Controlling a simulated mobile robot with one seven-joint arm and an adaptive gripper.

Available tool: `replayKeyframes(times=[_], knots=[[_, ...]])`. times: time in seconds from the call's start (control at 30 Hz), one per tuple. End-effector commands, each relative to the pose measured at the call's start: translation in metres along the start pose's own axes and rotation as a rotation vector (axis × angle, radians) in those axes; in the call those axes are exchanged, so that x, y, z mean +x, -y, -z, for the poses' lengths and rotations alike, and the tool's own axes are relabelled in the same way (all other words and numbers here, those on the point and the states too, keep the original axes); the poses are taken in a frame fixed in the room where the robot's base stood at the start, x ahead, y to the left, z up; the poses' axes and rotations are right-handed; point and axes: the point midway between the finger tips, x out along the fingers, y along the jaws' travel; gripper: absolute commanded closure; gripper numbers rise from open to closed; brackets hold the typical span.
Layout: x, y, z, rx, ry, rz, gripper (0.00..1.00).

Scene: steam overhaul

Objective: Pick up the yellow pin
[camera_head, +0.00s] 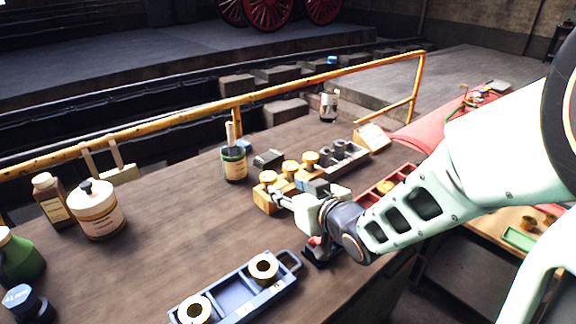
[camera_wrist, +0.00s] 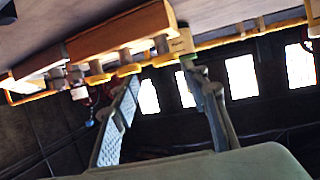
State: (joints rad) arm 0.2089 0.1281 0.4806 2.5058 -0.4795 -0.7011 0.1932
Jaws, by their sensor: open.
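I cannot tell which one the task means. My gripper (camera_head: 287,201) is at the near side of this block, partly hiding it. In the tilted wrist view, my gripper (camera_wrist: 162,78) has its fingers apart and nothing is held between them. The pin heads (camera_wrist: 129,70) show just beyond the left fingertip.
A grey rack with dark cylinders (camera_head: 345,153) stands behind the block. A blue-grey tray (camera_head: 235,292) with brass rings lies in front. A green jar (camera_head: 234,164) and a cream pot (camera_head: 97,210) stand to the left. A red tray (camera_head: 378,193) is beside my arm. The bench's left middle is clear.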

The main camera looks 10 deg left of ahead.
Motion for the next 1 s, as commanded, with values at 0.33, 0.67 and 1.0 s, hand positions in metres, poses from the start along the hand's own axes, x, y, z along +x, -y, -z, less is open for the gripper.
replayKeyframes(times=[0.33,0.67,1.0], knots=[[0.036,0.011,0.001,-0.011,-0.019,0.032,0.59],[0.061,0.01,0.002,-0.011,-0.017,0.029,0.59],[0.103,0.009,0.002,-0.012,-0.017,0.029,0.59]])
